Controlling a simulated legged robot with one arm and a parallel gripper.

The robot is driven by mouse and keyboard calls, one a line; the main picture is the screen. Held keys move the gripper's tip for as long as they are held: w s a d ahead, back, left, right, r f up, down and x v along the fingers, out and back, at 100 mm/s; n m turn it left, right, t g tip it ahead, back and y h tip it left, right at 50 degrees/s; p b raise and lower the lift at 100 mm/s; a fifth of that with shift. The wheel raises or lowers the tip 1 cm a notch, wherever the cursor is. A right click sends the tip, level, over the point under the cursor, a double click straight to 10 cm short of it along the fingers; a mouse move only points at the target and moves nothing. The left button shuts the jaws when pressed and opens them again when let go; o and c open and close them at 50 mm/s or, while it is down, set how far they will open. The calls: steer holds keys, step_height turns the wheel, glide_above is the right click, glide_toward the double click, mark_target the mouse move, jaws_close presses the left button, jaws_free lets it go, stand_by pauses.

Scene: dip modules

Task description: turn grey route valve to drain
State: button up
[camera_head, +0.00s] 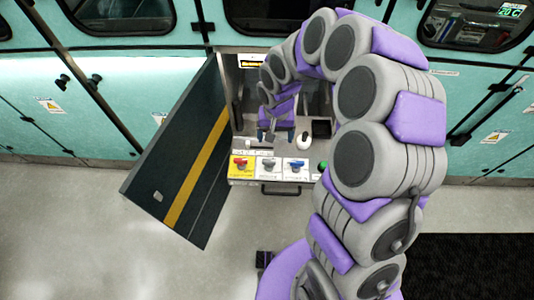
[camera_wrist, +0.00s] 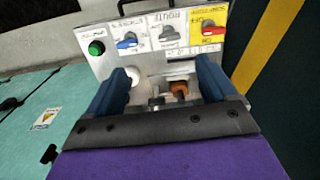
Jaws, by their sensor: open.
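The grey route valve (camera_wrist: 168,34) is a small handle on a white label in the middle of the panel, between a blue valve (camera_wrist: 127,41) and a red valve (camera_wrist: 209,28) on yellow. It also shows in the head view (camera_head: 269,164). My gripper (camera_wrist: 160,67) is open, with its two blue fingers apart and nothing gripped. The grey valve lies beyond the fingertips, not between them. In the head view my gripper (camera_head: 276,136) is inside the cabinet, behind the valve row. The valve labels are too blurred to read surely.
A dark door with a yellow stripe (camera_head: 195,170) stands open at the left of the panel. A green button (camera_wrist: 96,48) sits beside the blue valve. A white rounded object (camera_head: 303,139) and an orange-brown part (camera_wrist: 180,88) are near my fingers.

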mark_target(269, 161)
steer(key=w+f, duration=0.1)
steer(key=f, duration=0.6)
steer(key=w+a+f+b, duration=0.1)
steer(key=f, duration=0.6)
steer(key=a+f+b, duration=0.1)
steer(key=f, duration=0.6)
steer(key=shift+w, duration=0.4)
steer(key=shift+c, duration=0.5)
steer(key=c, duration=1)
steer(key=shift+o, duration=0.2)
